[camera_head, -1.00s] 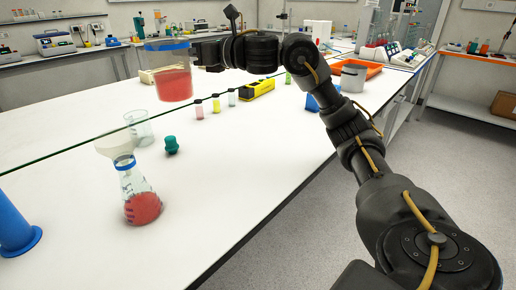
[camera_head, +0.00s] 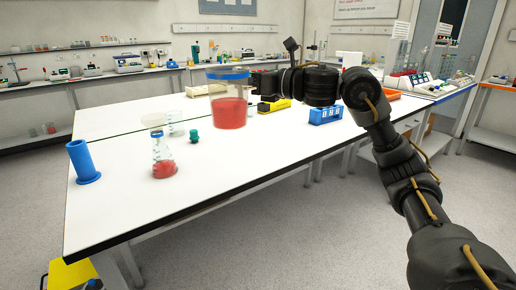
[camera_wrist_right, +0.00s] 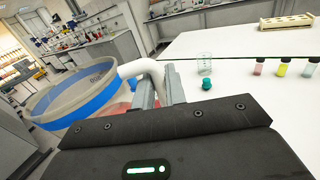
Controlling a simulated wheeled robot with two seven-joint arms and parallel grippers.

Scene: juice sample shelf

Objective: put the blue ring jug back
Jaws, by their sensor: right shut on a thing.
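The blue ring jug (camera_head: 229,110) is a clear jug with a blue band near its rim and red liquid inside. My left gripper is not in view.
A flask (camera_head: 163,160) with red liquid and a funnel, a small beaker (camera_head: 176,128), a green stopper (camera_head: 193,136) and a blue cylinder (camera_head: 83,163) stand on the table's left part. A blue rack (camera_head: 325,115) is right of centre. Grey floor is clear in front.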

